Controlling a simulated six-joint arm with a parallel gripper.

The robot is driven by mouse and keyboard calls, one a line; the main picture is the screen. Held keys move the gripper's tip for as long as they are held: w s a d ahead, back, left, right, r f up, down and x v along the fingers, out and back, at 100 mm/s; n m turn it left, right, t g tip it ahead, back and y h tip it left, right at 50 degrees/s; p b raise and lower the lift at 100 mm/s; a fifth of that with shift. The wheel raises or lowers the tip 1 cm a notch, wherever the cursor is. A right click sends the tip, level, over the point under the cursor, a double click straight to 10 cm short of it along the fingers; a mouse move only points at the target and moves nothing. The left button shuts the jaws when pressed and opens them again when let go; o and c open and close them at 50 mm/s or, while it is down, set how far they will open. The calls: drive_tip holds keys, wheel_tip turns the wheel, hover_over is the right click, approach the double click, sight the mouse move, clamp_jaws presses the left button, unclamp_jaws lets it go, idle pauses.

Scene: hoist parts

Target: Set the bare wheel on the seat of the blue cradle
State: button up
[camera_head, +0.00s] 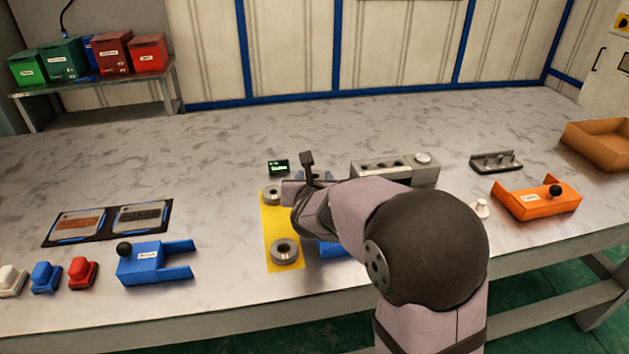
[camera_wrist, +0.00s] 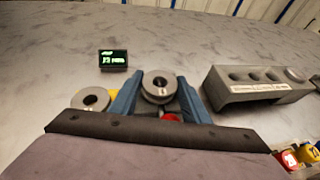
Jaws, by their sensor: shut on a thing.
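My gripper (camera_wrist: 158,90) is shut on a grey metal wheel (camera_wrist: 161,84) with a central hole, held between two blue-grey fingers. In the head view the gripper (camera_head: 316,176) is at mid-table, past the yellow mat, with the wheel mostly hidden by my arm. A blue cradle (camera_head: 150,264) with two prongs, a black knob and a label stands at the front left, well away from the gripper; its seat is hard to make out. Another blue piece (camera_head: 332,249) is mostly hidden behind my arm. A red thing (camera_wrist: 170,117) shows beneath the held wheel.
Two grey wheels (camera_head: 284,251) (camera_head: 271,195) lie on the yellow mat (camera_head: 281,222). A small display (camera_head: 278,166) and a grey block with holes (camera_head: 378,170) stand behind. An orange cradle (camera_head: 538,203) is at the right. Dark panels (camera_head: 110,221) lie left; table between is clear.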

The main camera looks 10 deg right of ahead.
drive_tip(key=shift+r, duration=0.1)
drive_tip(key=o, duration=1.4)
drive_tip(key=shift+o, duration=0.2)
drive_tip(key=shift+f, duration=0.25)
drive_tip(key=v, duration=0.6)
drive_tip(key=shift+a, duration=0.35)
drive_tip(key=shift+s+a+r, duration=0.1)
drive_tip(key=shift+s+r, duration=0.1)
drive_tip(key=shift+s, duration=0.35)
drive_tip(key=shift+p, duration=0.3)
